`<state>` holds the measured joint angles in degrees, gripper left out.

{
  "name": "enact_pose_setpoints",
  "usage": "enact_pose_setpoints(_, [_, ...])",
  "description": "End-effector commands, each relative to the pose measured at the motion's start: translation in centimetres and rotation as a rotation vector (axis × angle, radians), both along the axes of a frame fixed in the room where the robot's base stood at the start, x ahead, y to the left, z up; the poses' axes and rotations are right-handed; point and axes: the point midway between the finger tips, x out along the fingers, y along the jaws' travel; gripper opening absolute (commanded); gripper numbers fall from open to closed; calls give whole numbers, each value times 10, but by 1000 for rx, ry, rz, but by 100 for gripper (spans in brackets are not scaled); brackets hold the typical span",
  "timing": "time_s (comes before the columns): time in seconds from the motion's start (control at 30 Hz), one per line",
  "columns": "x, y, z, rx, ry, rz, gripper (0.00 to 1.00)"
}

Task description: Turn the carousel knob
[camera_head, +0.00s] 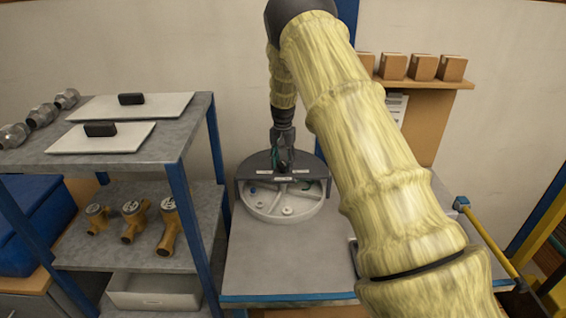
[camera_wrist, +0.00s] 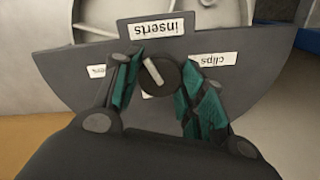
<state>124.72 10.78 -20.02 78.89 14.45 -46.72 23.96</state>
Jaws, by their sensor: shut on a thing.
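The carousel (camera_head: 258,203) is a round, light grey tray with compartments on the bench, partly under a dark grey cover plate (camera_head: 245,171). In the wrist view the cover plate (camera_wrist: 70,75) carries white labels, one reading "inserts" (camera_wrist: 157,28) and one reading "clips" (camera_wrist: 213,58). The dark round carousel knob (camera_wrist: 160,75) has a pale pointer line that slants. My gripper (camera_wrist: 157,82) is shut on the knob, with its green-padded fingers on either side. In the head view my gripper (camera_head: 283,165) comes down over the cover plate and hides the knob.
A shelf rack (camera_head: 185,160) on the left holds white panels (camera_head: 130,106), brass fittings (camera_head: 168,225) and an empty bin (camera_head: 153,290). Small boxes (camera_head: 422,67) sit on a back shelf. Yellow rails (camera_head: 490,245) stand at right. The bench front (camera_head: 270,270) is clear.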

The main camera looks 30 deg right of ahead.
Motion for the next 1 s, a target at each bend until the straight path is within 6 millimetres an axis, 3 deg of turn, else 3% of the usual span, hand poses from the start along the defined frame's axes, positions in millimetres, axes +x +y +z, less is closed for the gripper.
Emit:
enact_pose_setpoints(0.5, [1,-1,1,-2,-2,-333,17])
enact_pose_setpoints(1.0, [1,-2,1,-3,-3,-392,17])
